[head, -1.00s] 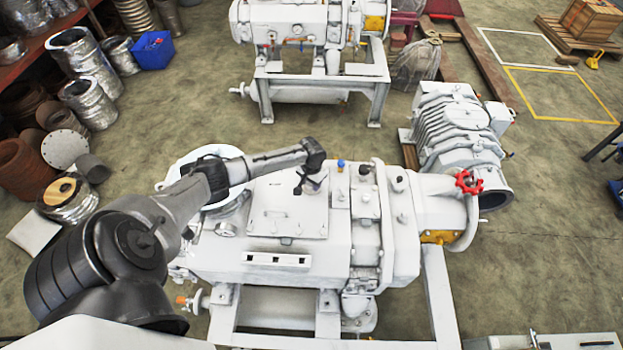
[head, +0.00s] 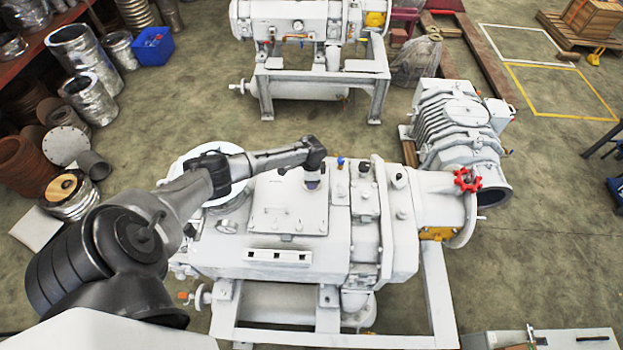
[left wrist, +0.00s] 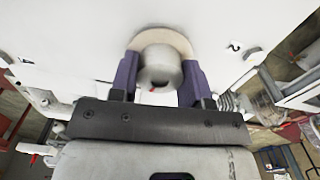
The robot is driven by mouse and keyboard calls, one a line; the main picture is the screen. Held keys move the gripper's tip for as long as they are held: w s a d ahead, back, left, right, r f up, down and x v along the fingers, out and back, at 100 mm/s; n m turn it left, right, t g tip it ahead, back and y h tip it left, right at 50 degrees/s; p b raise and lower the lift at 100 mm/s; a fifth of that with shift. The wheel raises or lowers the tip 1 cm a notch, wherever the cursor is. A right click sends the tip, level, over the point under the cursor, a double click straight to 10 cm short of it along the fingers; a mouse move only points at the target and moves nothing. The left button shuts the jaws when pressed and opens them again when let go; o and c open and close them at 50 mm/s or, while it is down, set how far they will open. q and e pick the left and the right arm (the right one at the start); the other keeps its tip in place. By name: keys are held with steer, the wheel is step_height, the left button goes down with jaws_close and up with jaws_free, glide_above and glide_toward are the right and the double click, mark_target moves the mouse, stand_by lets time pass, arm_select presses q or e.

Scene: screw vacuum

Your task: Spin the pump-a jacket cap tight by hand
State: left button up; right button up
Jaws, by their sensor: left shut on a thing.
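The near white pump (head: 290,215) stands on a white frame in the middle of the head view. My left gripper (head: 313,184) points down at its top, beside the flat rectangular cover plate. In the left wrist view the two purple fingers of the left gripper (left wrist: 160,82) stand on either side of a round grey-white cap (left wrist: 160,64) and are shut on it. A pale tan ring (left wrist: 162,38) shows around the cap at the white pump surface. In the head view the gripper mostly hides the cap. My right gripper is in neither view.
A blue-topped fitting (head: 341,163) and dark knobs stand close right of the gripper on the pump top. A red handwheel (head: 467,180) is farther right. A second white pump (head: 300,30) stands behind, with open floor between.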

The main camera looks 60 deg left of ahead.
arm_select(q)
steer(key=shift+w+r+m, duration=0.1)
steer(key=shift+m, duration=0.8)
steer(key=o, duration=0.9)
step_height(320, 180, up, 14)
steer(key=shift+f, duration=0.1)
stand_by(0.3)
